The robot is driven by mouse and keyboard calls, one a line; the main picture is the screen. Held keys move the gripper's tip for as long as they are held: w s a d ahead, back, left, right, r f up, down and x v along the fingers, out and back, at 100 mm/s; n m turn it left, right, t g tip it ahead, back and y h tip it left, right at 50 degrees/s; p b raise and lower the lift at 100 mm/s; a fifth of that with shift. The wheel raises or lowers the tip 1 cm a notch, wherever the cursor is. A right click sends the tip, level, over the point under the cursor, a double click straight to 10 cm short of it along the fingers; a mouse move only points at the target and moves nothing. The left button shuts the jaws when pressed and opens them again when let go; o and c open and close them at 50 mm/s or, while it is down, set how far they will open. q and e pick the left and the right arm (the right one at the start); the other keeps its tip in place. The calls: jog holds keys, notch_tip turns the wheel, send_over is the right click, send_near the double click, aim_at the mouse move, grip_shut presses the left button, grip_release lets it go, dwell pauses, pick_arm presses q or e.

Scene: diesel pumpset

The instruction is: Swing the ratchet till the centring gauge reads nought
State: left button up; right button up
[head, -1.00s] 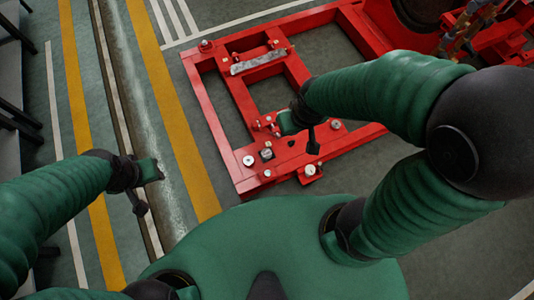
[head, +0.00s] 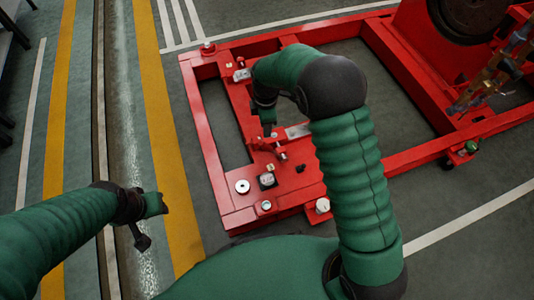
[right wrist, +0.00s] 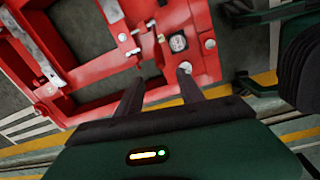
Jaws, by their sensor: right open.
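A small square-framed dial, likely the centring gauge (head: 267,181), sits on the near left part of the red frame; its reading is too small to tell. It also shows in the right wrist view (right wrist: 178,42). Small red lever-like fittings (head: 268,147) stand on the frame just beyond it; I cannot tell whether one is the ratchet. My right gripper (head: 267,128) hangs over the frame near these fittings. In the right wrist view its two fingers (right wrist: 161,82) are spread apart with nothing between them. My left gripper (head: 152,207) is over the floor left of the frame, its jaws unclear.
The red base frame (head: 207,130) has raised rails, a round pale fitting (head: 242,186) and bolts. A pale metal plate (head: 298,130) is partly hidden behind my right arm. A red stand with a dark wheel (head: 470,18) rises at upper right. The striped floor at left is clear.

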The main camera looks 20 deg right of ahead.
aim_at(265, 143)
jog(key=f+b, duration=0.2)
jog(key=f, duration=0.3)
jog(key=w+f+b, duration=0.1)
jog(key=f+b, duration=0.2)
jog(key=f, duration=0.3)
jog(key=f+b, duration=0.3)
jog(key=f, duration=0.3)
jog(key=shift+w, duration=0.2)
jog(key=shift+d+r, duration=0.1)
grip_shut()
dwell(0.4)
